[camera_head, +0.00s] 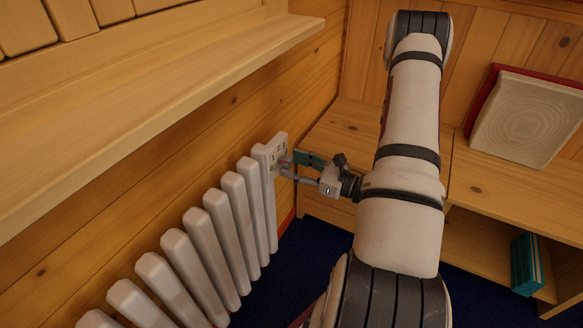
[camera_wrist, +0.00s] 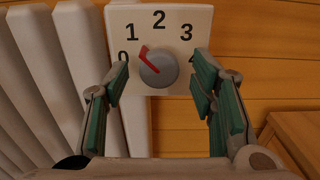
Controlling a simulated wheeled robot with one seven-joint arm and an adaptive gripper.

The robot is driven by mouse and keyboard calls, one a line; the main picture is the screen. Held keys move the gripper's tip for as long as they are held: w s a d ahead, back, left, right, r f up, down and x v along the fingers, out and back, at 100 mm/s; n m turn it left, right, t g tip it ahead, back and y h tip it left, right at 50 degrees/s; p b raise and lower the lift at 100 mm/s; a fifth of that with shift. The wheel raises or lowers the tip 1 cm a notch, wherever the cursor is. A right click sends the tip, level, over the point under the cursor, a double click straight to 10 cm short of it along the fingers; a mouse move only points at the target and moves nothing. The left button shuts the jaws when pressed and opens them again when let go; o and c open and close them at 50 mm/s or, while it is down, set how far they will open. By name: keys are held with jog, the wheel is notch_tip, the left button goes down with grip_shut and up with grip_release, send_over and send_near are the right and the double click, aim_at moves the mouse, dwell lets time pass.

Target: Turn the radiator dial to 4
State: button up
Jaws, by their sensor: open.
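The radiator dial (camera_wrist: 158,68) is a round grey knob with a red pointer on a white plate (camera_wrist: 180,22). The plate shows 0, 1, 2 and 3, with the 4 at the right partly hidden by a finger. The red pointer points up and left, between 0 and 1, nearer 1. My gripper (camera_wrist: 161,85) is open, one green-padded finger on each side of the dial, apart from it. In the head view my gripper (camera_head: 292,167) is at the plate (camera_head: 271,153) on the radiator's far end; the dial is mostly hidden there.
The white ribbed radiator (camera_head: 205,245) runs along the log wall, under a wooden sill (camera_head: 150,95). A wooden bench (camera_head: 345,130) stands behind my gripper. A pale board (camera_head: 525,115) and teal books (camera_head: 526,262) are at the right.

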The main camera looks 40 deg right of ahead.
jog(key=shift+w+a, duration=0.2)
jog(key=shift+w, duration=0.35)
jog(key=c, duration=1.1)
jog(key=shift+c, duration=0.2)
